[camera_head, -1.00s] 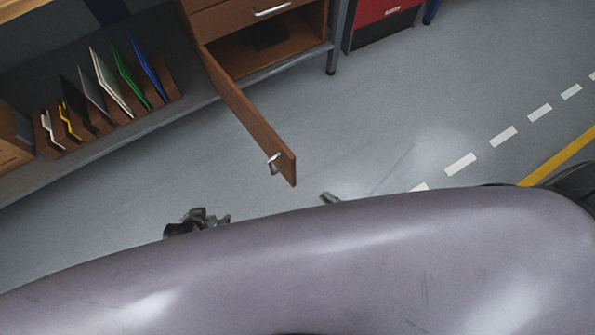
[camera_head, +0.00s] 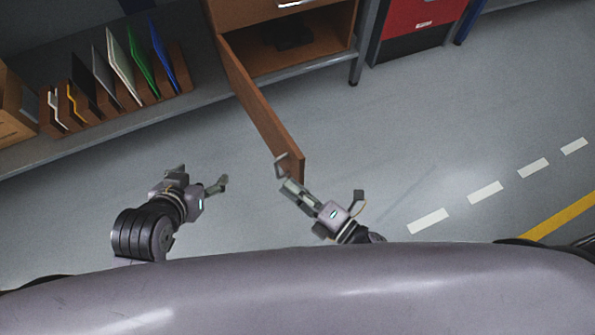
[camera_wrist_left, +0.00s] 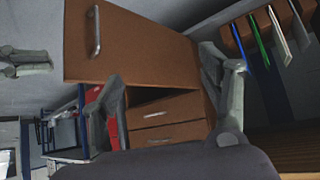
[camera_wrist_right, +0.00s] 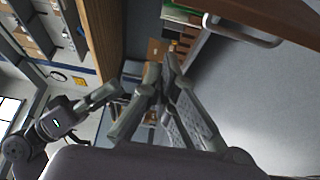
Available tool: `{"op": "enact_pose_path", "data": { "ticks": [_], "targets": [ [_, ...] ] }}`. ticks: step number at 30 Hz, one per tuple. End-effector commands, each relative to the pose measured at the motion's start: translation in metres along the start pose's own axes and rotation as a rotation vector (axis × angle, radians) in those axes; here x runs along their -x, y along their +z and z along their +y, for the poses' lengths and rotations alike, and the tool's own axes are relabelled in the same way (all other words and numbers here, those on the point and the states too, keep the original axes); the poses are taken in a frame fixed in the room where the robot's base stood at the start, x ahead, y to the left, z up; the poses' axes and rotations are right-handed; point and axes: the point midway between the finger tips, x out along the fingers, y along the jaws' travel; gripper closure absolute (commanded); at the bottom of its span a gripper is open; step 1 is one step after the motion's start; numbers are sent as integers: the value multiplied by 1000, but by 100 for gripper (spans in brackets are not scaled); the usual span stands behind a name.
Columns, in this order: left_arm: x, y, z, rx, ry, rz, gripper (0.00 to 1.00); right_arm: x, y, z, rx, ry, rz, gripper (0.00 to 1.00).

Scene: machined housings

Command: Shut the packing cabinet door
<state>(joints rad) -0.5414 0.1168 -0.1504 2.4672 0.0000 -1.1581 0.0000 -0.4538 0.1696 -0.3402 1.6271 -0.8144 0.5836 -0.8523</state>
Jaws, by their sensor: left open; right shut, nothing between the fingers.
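The wooden cabinet door (camera_head: 262,108) stands wide open in the head view, swung out from the cabinet (camera_head: 345,40). Its metal handle (camera_head: 281,168) is near the free end; it also shows in the left wrist view (camera_wrist_left: 96,30) and close up in the right wrist view (camera_wrist_right: 245,31). My right gripper (camera_head: 290,185) is shut and empty, with its fingertips by the handle and the door's free end; I cannot tell if they touch. My left gripper (camera_head: 199,177) is open and empty, left of the door, over the floor.
A rack of upright coloured folders (camera_head: 118,80) stands on the grey shelf (camera_head: 100,140) left of the cabinet. A dark object (camera_head: 293,38) lies inside the cabinet. A red unit (camera_head: 415,25) stands to the right. The floor right of the door is clear.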

Motion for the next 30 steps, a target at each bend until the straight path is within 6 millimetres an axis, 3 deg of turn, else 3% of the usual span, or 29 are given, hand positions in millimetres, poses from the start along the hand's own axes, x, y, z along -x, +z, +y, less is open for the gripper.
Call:
{"op": "enact_pose_path", "data": {
  "ticks": [5,13,30],
  "targets": [
    [-4,-21,3,-2,6,106,31,-38,0,0,0,3,0,100],
    [-5,-40,5,-3,11,196,31,-22,34,-1,-1,-2,0,100],
    [-5,-45,6,-3,12,220,31,-19,41,-1,0,-1,4,100]
  ]
}}
